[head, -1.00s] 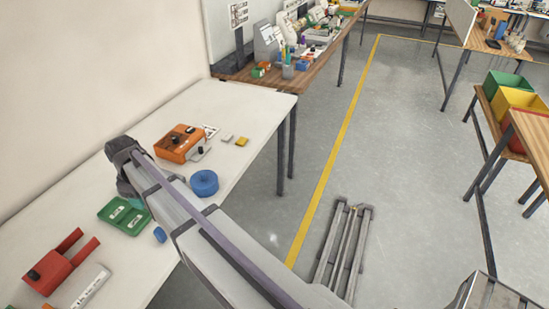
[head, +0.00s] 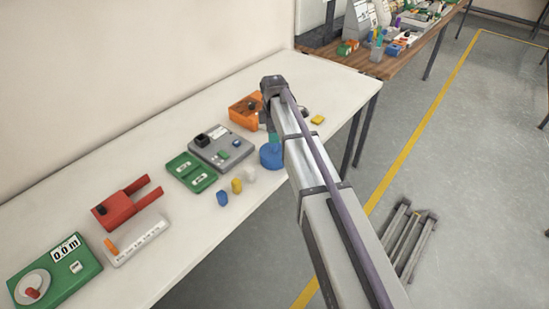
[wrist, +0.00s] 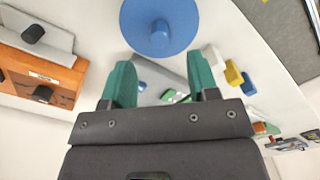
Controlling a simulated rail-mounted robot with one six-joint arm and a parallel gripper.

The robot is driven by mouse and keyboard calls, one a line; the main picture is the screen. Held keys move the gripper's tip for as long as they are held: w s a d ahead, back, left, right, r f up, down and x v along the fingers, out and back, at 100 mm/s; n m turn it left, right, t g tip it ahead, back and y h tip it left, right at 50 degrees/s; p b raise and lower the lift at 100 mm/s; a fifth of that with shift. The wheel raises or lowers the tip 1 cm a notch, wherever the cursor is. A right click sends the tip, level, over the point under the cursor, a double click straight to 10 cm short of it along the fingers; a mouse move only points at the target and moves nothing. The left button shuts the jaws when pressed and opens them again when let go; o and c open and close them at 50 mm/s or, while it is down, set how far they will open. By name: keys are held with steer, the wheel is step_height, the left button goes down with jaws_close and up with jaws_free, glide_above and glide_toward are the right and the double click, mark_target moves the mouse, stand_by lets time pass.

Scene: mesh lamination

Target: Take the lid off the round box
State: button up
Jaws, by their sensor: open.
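The round box (head: 271,157) is blue and stands on the white table, partly behind my arm in the head view. In the wrist view its round blue lid (wrist: 138,24) with a small knob in the middle shows at the top, cut by the frame edge. My gripper (wrist: 161,78) has two green fingers, spread apart with nothing between them. The fingertips point toward the lid and stop short of its knob in the picture. In the head view only part of a green finger (head: 273,138) shows, close above the box.
An orange box (head: 244,109) stands behind my gripper. A grey device (head: 222,148) and a green tray (head: 191,173) lie to the left. Small blue, yellow and white pieces (head: 237,186) lie in front. A red clamp-like piece (head: 118,211) is further left. Bare table (head: 150,130) lies along the wall.

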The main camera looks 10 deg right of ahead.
mark_target(274, 145)
step_height(274, 145, down, 7)
steer(key=b, duration=0.5)
steer(key=shift+b, duration=0.3)
steer(key=shift+r, duration=0.2)
steer(key=c, duration=1)
